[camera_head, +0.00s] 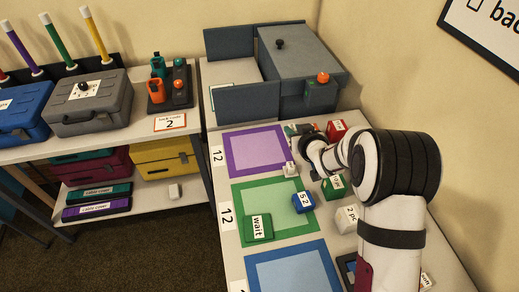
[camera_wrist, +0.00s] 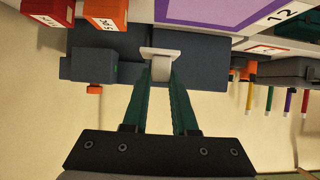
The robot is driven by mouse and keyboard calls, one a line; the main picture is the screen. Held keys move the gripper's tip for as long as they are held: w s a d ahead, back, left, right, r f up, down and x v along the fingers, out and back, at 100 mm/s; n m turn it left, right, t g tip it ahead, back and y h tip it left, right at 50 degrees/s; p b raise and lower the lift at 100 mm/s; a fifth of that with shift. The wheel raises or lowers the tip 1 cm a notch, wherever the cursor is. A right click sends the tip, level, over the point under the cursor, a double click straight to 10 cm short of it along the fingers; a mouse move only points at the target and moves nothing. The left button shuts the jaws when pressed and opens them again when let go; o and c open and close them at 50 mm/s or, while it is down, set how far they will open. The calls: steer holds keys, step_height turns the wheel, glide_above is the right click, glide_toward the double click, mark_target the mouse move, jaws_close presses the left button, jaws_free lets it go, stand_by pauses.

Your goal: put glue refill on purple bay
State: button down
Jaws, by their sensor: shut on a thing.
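My gripper (camera_wrist: 160,78) is shut on a small pale grey-white piece with a wider flat top (camera_wrist: 160,52), taken to be the glue refill. In the wrist view it shows at the fingertips, in front of the dark grey box. The purple bay (camera_head: 232,155) is a purple frame with a pale middle on the table. Part of it shows at the top of the wrist view (camera_wrist: 215,14). In the head view my arm's wrist is just right of this bay. A small white piece (camera_head: 290,169) shows near the bay's lower right corner; whether it is the held one I cannot tell.
A green bay (camera_head: 236,194) holds a green block (camera_head: 257,228) and a blue block (camera_head: 303,203). A blue bay (camera_head: 318,255) lies in front. A red block (camera_head: 336,130) is to the right. A large grey box (camera_head: 300,55) stands behind the purple bay.

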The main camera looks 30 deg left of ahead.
glide_above(257, 152)
steer(key=f, duration=0.6)
steer(key=shift+d+f, duration=0.25)
steer(key=shift+d, duration=0.05)
steer(key=shift+a+f, duration=0.15)
steer(key=shift+f, duration=0.95)
steer(key=shift+a+f, duration=0.1)
steer(key=shift+f, duration=0.95)
steer(key=shift+f, duration=0.1)
steer(key=c, duration=0.7)
jaws_free()
